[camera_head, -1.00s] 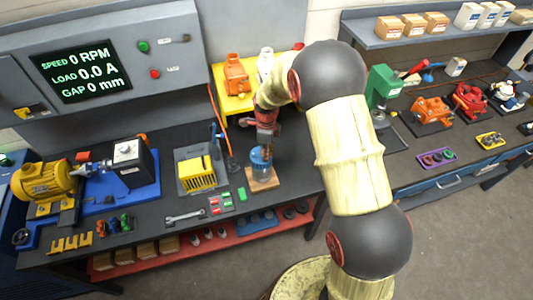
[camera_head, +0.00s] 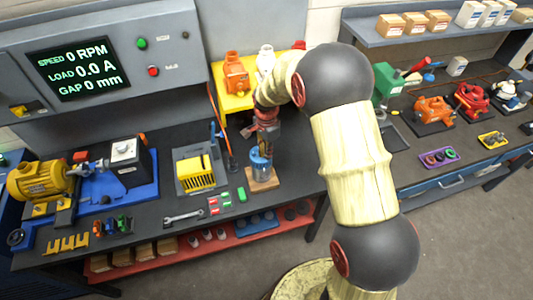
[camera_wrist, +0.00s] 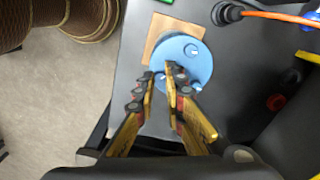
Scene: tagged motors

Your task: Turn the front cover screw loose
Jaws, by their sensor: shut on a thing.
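A motor with a round blue front cover (camera_head: 260,162) stands upright on a wooden block (camera_head: 262,183) at the right part of the left bench. In the wrist view the blue cover (camera_wrist: 205,68) faces me, with one screw (camera_wrist: 191,50) and another (camera_wrist: 197,86) showing near its rim. My gripper (camera_head: 264,146) points down onto the cover from above. In the wrist view my gripper (camera_wrist: 160,73) has its fingertips close together over the left part of the cover, shut on a front cover screw that the fingertips mostly hide.
A grey fixture with a yellow finned part (camera_head: 194,170) stands left of the motor. A wrench (camera_head: 183,216) and small green and red blocks lie at the front. Orange and white housings stand on a yellow stand (camera_head: 234,102) behind. An orange cable (camera_wrist: 280,16) shows close by.

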